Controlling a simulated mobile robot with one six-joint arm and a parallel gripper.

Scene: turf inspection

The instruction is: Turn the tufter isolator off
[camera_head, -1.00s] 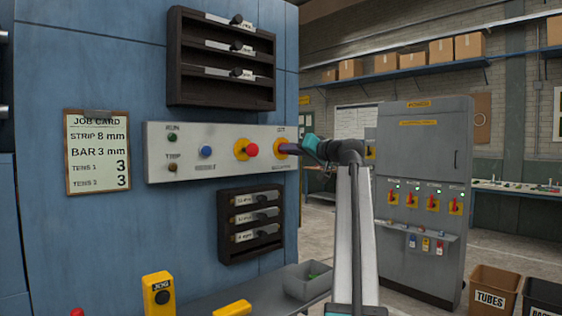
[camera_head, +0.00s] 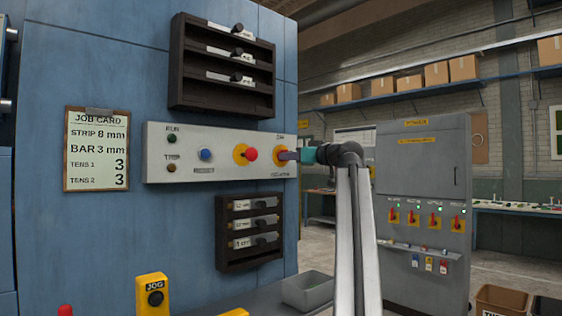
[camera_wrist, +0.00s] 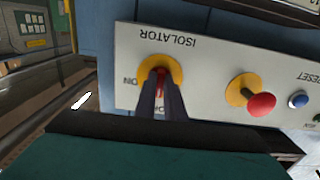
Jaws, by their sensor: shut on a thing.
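The tufter isolator (camera_head: 279,153) is a red handle on a yellow disc at the right end of the pale control panel (camera_head: 220,170). In the wrist view the isolator (camera_wrist: 161,70) appears upside down, with its ISOLATOR label above the disc and ON at its left. My gripper (camera_head: 288,156) reaches it from the right. In the wrist view my gripper (camera_wrist: 161,86) has its two dark fingers shut on the red handle, one on each side.
A red button on yellow (camera_head: 251,154) and a blue reset button (camera_head: 205,154) sit left of the isolator. Dark racks (camera_head: 222,62) stand out above and below the panel. A grey cabinet (camera_head: 420,180) with several red-and-yellow switches stands behind at right.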

